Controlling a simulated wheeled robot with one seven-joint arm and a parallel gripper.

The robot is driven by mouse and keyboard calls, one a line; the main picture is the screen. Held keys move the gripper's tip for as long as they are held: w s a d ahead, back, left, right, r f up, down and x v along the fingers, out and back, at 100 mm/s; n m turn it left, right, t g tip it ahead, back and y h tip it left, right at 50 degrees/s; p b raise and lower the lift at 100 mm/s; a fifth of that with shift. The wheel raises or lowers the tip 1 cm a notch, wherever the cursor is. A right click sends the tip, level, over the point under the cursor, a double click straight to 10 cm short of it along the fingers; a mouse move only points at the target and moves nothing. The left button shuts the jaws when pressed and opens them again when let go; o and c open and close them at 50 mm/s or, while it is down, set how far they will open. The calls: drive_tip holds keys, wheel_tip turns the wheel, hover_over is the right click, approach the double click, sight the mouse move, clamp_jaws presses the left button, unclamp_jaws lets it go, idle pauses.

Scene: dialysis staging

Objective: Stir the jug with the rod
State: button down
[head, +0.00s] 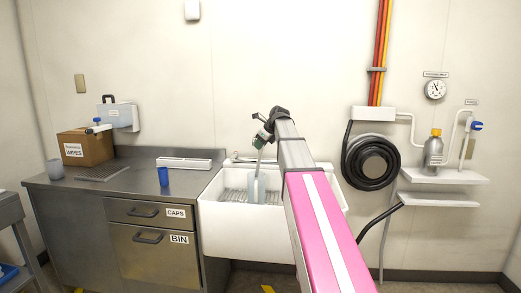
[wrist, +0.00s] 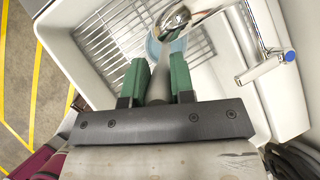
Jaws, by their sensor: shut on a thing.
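My gripper (head: 263,137) is above the white sink, tilted down, with its green fingers shut on a pale grey rod (head: 260,157). In the wrist view the fingers (wrist: 158,68) hold the rod (wrist: 157,88) between them. The pale blue-grey jug (head: 257,189) stands upright in the sink, below my gripper. The rod slants down to the jug's mouth in the head view; I cannot tell how deep its tip is. In the wrist view the jug (wrist: 155,50) is partly hidden by the tap and my fingers.
The white sink (head: 225,231) has a wire rack inside. A chrome tap (wrist: 222,12) with a blue end crosses close to the jug. A blue cup (head: 163,177) and a grey cup (head: 54,169) stand on the steel counter (head: 130,184). A hose reel (head: 371,163) hangs at right.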

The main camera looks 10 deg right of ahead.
drive_tip(key=shift+r, duration=2.8)
drive_tip(key=shift+r, duration=2.5)
